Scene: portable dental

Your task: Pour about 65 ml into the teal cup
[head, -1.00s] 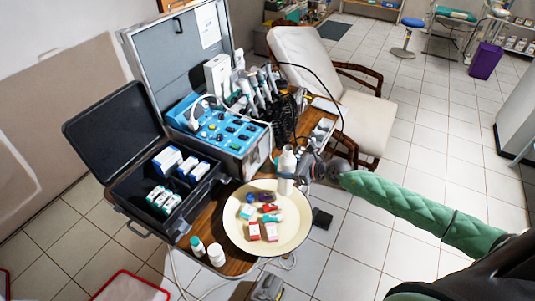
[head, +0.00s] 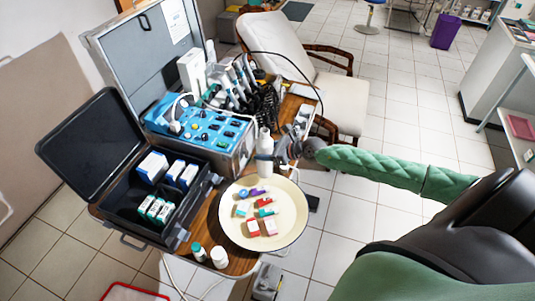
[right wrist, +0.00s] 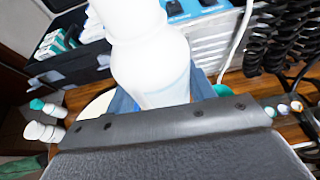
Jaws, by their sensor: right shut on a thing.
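A white bottle (head: 265,143) stands upright in my right gripper (head: 268,159), which is shut on it above the far rim of the round cream tray (head: 287,230). In the right wrist view the bottle (right wrist: 150,50) fills the upper middle, and the jaws (right wrist: 168,100) close around its lower part. A teal patch (right wrist: 222,90) shows just right of the bottle there, partly hidden; I cannot tell whether it is the teal cup. No cup is clearly visible in the head view. My left gripper is not in view.
Small coloured items and boxes (head: 269,227) lie on the tray. An open black case (head: 120,208) and a blue-panelled dental unit (head: 200,125) stand left of the bottle. Two small bottles (head: 219,256) stand at the table's near edge.

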